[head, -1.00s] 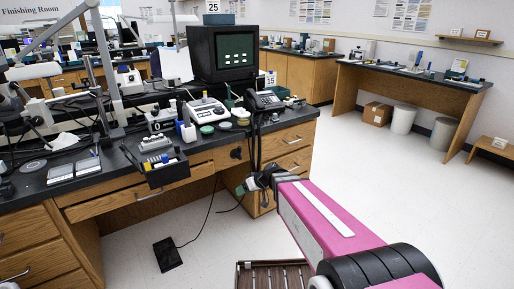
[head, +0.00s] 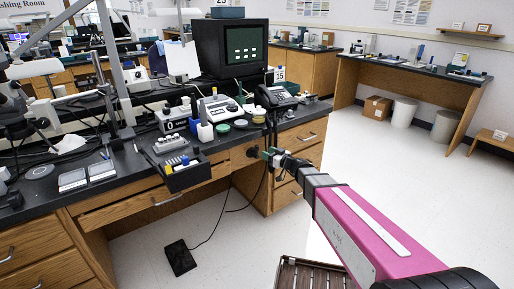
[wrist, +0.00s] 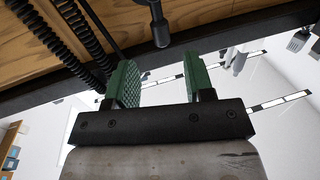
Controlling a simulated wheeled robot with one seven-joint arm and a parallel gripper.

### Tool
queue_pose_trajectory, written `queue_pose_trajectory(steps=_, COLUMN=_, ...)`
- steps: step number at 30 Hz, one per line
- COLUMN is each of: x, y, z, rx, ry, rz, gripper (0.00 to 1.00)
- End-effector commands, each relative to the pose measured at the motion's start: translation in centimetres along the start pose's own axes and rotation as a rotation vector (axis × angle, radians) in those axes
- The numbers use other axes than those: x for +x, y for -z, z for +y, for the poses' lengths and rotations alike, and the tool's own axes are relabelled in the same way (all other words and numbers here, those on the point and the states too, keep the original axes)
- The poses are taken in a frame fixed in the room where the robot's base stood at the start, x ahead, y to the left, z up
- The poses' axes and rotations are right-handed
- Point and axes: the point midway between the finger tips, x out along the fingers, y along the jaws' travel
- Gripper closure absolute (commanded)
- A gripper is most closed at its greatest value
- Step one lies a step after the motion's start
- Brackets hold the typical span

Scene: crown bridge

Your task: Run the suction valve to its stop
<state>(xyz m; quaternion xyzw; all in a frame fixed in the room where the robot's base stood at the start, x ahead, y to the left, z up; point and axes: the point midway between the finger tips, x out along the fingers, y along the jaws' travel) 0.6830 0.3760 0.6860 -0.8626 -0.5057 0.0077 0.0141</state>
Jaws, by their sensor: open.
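A dark round knob (head: 252,152), which looks like the suction valve, sits on the wooden bench front under the black top. In the wrist view a dark grey stem with a rounded end (wrist: 160,28) shows ahead of the fingers, probably the same valve. My gripper (head: 267,154) is just right of the knob in the head view. In the wrist view my gripper (wrist: 160,64) has its green fingers apart with nothing between them. The stem is beyond the fingertips, roughly in line with the gap. Contact with it is not seen.
Black coiled hoses (wrist: 62,45) hang left of the fingers, close to the left one. A black pedal (head: 179,257) lies on the floor. Open floor (head: 375,175) is at right.

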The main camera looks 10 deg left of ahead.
Motion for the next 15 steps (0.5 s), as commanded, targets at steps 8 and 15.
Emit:
queue_pose_trajectory(steps=8, x=4.7, y=-0.1, z=0.2, rx=0.001, ry=0.001, rz=0.000, gripper=0.52)
queue_pose_trajectory(steps=15, x=8.4, y=-0.1, z=0.2, rx=0.001, ry=0.000, rz=-0.001, gripper=0.52)
